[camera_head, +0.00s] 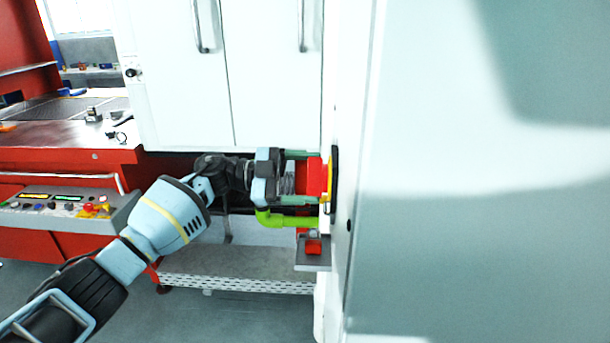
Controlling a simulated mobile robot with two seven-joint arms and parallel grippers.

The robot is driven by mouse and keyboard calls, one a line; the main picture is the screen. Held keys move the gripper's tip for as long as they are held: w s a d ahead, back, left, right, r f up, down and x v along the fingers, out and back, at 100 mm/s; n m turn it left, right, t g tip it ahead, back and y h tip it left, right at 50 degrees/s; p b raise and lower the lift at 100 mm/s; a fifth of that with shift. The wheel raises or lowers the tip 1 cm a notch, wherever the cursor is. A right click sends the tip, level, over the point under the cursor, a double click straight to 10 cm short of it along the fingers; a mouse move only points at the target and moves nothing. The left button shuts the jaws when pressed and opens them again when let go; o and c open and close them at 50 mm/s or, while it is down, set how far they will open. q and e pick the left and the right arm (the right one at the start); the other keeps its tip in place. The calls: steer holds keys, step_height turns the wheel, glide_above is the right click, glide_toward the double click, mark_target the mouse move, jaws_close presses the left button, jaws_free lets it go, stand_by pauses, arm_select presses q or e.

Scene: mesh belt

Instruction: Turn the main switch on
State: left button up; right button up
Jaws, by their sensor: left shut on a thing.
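The main switch (316,176) is a red handle on a yellow and black plate (333,180). It is mounted on the side face of the white cabinet, right of the picture's middle, and is seen edge-on. My left gripper (303,177) has its two greenish fingers above and below the red handle and is shut on it. The plate is seen too narrowly to tell the handle's exact turn angle. My right gripper is not in view.
A large white cabinet panel (480,230) fills the right side. White cabinet doors (268,70) with handles stand behind my gripper. A small grey bracket with a red part (313,246) sits below the switch. A control panel (65,203) is at the left.

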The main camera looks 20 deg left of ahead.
arm_select(q)
steer(key=shift+f+m+b, duration=0.1)
steer(key=shift+m+b, duration=1.05)
steer(key=shift+m, duration=3.95)
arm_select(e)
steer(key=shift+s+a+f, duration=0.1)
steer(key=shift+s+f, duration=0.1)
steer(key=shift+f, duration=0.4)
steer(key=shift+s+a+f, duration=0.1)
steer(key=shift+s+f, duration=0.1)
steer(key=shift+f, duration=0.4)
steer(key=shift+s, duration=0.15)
arm_select(q)
steer(key=o, duration=1)
